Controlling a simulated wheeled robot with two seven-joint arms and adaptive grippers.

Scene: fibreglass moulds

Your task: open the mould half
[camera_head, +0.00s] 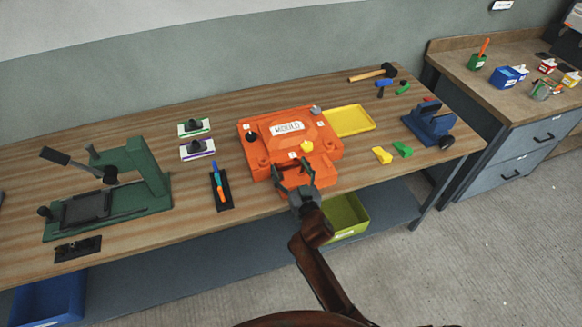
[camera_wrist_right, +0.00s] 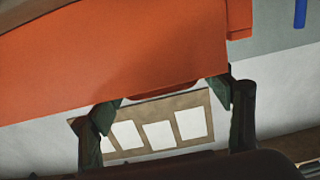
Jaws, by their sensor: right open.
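The orange mould (camera_head: 262,165) lies shut on the workbench, with a white label on its upper half. Light and dark knobs show at its corners and a yellow one near its front. My right gripper (camera_head: 293,171) is open at the mould's front edge, with its fingers spread over the front part. In the right wrist view the orange mould (camera_wrist_right: 130,55) fills the upper left, and a rounded orange lip (camera_wrist_right: 165,90) shows between the open fingers (camera_wrist_right: 162,105). I cannot tell whether the fingers touch it. My left gripper is not in view.
A green press (camera_head: 150,180) stands at the left of the bench (camera_head: 255,215). A tray with a blue-and-orange tool (camera_head: 218,187) lies left of the mould. A yellow tray (camera_head: 350,120) is behind right, a blue vise (camera_head: 430,122) further right. A green bin (camera_head: 345,215) sits below.

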